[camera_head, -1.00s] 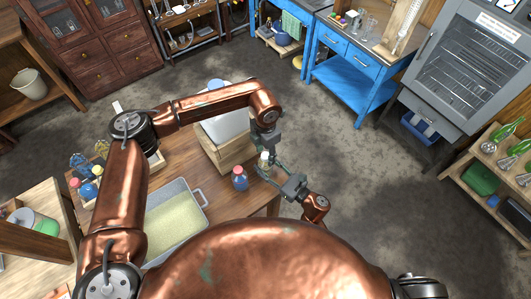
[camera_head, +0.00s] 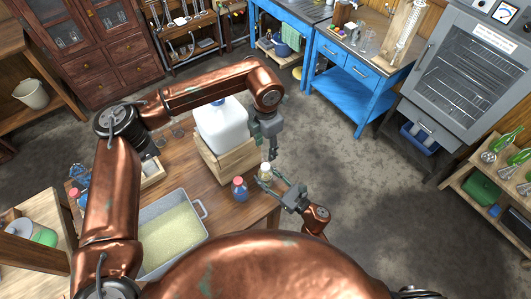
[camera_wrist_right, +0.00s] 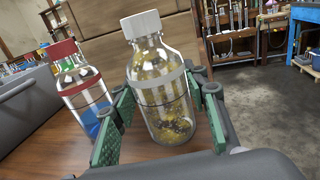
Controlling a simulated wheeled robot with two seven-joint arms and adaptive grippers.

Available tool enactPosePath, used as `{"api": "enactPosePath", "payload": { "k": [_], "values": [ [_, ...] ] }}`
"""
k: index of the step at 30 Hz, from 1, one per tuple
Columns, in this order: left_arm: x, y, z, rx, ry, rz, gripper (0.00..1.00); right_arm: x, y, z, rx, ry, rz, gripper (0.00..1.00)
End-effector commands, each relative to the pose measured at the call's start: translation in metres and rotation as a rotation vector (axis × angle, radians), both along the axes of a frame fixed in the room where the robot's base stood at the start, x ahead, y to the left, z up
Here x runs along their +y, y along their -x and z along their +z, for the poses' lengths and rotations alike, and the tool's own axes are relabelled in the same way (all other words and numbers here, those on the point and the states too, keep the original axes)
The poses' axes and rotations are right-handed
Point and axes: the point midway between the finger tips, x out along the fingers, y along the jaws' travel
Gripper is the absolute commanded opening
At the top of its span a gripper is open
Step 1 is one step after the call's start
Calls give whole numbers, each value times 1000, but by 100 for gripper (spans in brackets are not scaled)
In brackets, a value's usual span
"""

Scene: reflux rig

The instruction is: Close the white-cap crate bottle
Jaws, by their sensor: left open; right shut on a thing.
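The white-cap bottle (camera_wrist_right: 160,95) is clear glass with yellowish contents and a grey band. Its white cap (camera_wrist_right: 140,24) sits on the neck; I cannot tell how tight it is. My right gripper (camera_wrist_right: 166,112) is shut on the bottle's body, with green pads on either side. In the head view the bottle (camera_head: 264,172) stands near the table's edge, in front of the wooden crate (camera_head: 228,164). My left gripper (camera_head: 266,146) is open and empty, pointing down above the bottle, apart from the cap.
A red-cap bottle with blue liquid (camera_head: 240,189) stands just left of the held bottle. A white jug (camera_head: 222,128) is in the crate. A grey tray of yellowish grains (camera_head: 199,209) lies on the left. Open floor lies to the right.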

Motion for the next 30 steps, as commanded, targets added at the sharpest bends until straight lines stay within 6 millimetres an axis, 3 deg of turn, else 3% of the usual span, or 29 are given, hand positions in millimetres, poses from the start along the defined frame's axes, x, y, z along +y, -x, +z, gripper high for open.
{"api": "enactPosePath", "payload": {
  "k": [11, 12, 20, 30],
  "values": [
    [0, 0, 6, 1, 0, 0, 44, 0, 0, 0, 0, 0, 0, 0],
    [0, 0, 5, 1, 0, 0, 44, 0, 0, 0, 0, 0, 0, 44],
    [0, 0, 5, 1, 0, 0, 44, 0, 0, 0, 0, 0, 0, 61],
    [0, 0, 5, 1, 0, 0, 44, -3, 3, -1, 1, 1, -1, 61]
  ]
}}
